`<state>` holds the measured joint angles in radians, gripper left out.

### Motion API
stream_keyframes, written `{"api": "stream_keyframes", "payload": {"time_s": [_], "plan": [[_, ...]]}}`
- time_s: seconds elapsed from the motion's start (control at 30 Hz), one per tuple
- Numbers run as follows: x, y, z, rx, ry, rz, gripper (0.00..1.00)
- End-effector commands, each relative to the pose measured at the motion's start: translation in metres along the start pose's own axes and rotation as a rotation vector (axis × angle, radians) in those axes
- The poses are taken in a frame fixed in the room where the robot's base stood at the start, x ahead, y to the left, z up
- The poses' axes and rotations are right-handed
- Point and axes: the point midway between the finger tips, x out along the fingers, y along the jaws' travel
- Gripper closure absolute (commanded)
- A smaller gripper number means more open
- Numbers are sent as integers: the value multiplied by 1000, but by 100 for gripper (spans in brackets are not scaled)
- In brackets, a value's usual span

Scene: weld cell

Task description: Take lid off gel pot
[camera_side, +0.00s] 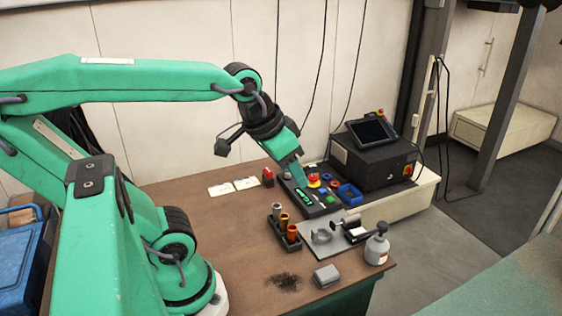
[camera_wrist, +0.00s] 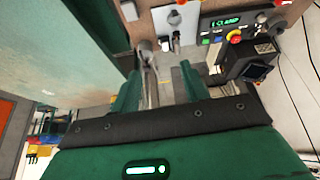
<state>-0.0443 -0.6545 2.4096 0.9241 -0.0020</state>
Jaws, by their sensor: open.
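A pale round container with a grey knobbed top (camera_side: 377,248) stands at the near right corner of the bench, and it looks most like the gel pot. Its top is on it. I cannot tell it for sure in the wrist view. My gripper (camera_side: 303,183) is over the control panel at the back of the bench, well apart from the container. In the wrist view my two green fingers (camera_wrist: 160,88) are spread, with nothing held between them.
The control panel (camera_side: 316,208) has a red button. A rack of coloured cups (camera_side: 285,228), a grey plate with a clamp (camera_side: 321,236), a blue tray (camera_side: 350,193) and a grey block (camera_side: 327,276) are near. The left front of the brown bench is clear.

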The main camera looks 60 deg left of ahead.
Motion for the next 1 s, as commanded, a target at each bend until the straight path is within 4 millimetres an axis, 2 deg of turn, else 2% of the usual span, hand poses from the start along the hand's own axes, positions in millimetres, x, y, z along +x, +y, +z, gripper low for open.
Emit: {"api": "stream_keyframes", "payload": {"time_s": [0.47, 0.8, 1.0], "plan": [[12, -54, -89, -156, -106, -65, 55], [39, -111, -141, -271, -180, -102, 55], [62, -151, -164, -341, -224, -121, 55]]}}
